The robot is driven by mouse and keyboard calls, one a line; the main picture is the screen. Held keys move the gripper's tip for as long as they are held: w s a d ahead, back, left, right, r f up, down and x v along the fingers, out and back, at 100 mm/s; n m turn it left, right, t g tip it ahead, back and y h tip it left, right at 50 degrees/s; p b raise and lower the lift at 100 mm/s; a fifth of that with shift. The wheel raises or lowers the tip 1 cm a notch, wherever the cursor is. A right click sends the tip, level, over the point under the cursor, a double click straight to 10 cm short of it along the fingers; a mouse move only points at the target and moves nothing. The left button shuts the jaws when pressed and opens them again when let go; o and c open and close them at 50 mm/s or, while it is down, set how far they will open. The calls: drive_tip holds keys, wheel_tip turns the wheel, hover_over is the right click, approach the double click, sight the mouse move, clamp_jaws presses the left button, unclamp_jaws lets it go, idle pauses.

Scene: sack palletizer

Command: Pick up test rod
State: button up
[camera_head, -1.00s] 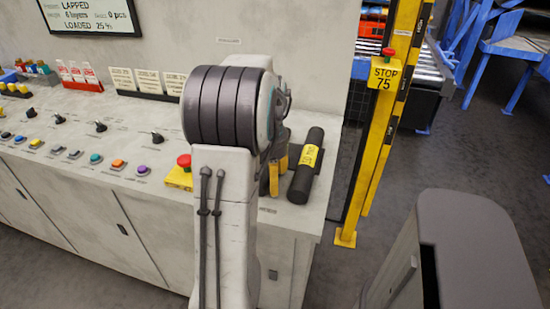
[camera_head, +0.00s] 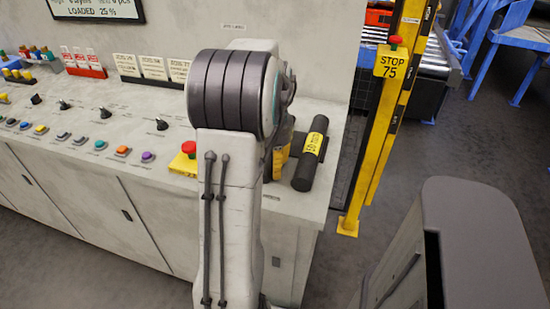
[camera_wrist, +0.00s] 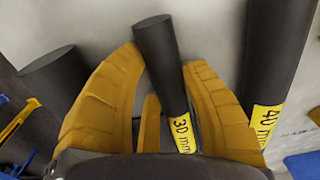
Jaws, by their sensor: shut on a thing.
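The gripper is shut on this rod. A thicker rod (camera_wrist: 272,60) labelled "40 mm" lies just right of the right finger. Another thick dark rod (camera_wrist: 58,85) lies left of the left finger, its label not showing. In the head view, a black rod (camera_head: 311,155) with a yellow label lies on the console's right end, beside my gripper (camera_head: 279,163). My arm hides the held rod there.
The grey console (camera_head: 100,175) carries several coloured buttons. A red emergency button (camera_head: 188,148) on a yellow base sits left of my arm. A yellow post (camera_head: 385,130) with a "STOP 75" box (camera_head: 392,62) stands right of the console. The floor beyond it shows free room.

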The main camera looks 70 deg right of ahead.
drive_tip(key=shift+r, duration=0.65)
drive_tip(key=r, duration=0.3)
drive_tip(key=shift+s+r+p, duration=0.1)
drive_tip(key=shift+s+p, duration=0.2)
drive_tip(key=shift+p, duration=0.05)
drive_tip(key=s+r, duration=0.1)
drive_tip(key=s, duration=0.2)
drive_tip(key=s+a+r, duration=0.1)
drive_tip(key=s+r, duration=0.1)
drive_tip(key=s, duration=0.1)
drive_tip(key=s+a+r, duration=0.1)
drive_tip(key=s+r, duration=0.1)
drive_tip(key=s, duration=0.1)
drive_tip(key=shift+a+r+p, duration=0.2)
drive_tip(key=shift+p, duration=0.1)
drive_tip(key=shift+s+a+r, duration=0.25)
drive_tip(key=shift+s+r, duration=0.25)
drive_tip(key=shift+s, duration=0.35)
drive_tip(key=shift+a, duration=0.1)
